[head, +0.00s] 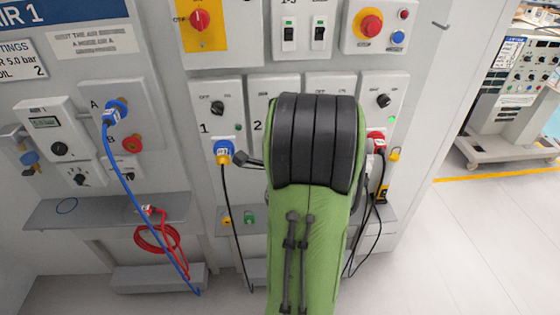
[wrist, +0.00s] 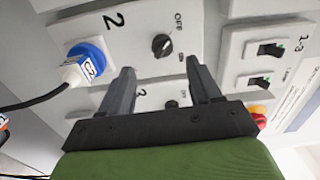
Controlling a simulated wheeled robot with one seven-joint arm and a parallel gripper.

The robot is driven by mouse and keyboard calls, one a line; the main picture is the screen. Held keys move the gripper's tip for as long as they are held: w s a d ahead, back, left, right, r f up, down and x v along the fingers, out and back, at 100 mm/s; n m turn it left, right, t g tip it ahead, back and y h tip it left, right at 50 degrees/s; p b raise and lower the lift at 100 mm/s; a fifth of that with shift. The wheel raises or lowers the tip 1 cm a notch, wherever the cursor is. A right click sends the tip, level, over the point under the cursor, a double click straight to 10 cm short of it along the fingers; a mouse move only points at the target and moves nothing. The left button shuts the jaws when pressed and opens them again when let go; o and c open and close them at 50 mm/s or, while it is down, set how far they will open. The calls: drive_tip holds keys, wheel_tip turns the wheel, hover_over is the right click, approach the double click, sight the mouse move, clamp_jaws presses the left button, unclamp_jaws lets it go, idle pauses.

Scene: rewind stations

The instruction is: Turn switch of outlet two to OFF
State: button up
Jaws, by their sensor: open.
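The outlet two panel (wrist: 135,40), marked "2", fills the upper middle of the wrist view. Its black rotary switch (wrist: 162,46) has OFF on one side and ON on the other. I cannot tell clearly which mark its pointer faces. My gripper (wrist: 160,66) is open, with its two dark fingers apart and pointing at the panel. The switch shows just beyond the gap between the fingertips, and nothing is held. In the head view the outlet two panel (head: 258,100) is mostly hidden behind my arm, and its switch is not visible.
A blue plug (wrist: 88,54) with a black cable sits left of the switch in the wrist view. Another switch (wrist: 171,104) shows between the fingers. Two rocker switches (wrist: 270,50) are at right. In the head view, outlet one's switch (head: 216,110) is left of my arm.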

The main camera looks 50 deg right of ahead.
drive_tip(key=b+v, duration=0.7)
drive_tip(key=b, duration=0.1)
drive_tip(key=shift+a+r, duration=0.1)
drive_tip(key=shift+a, duration=0.05)
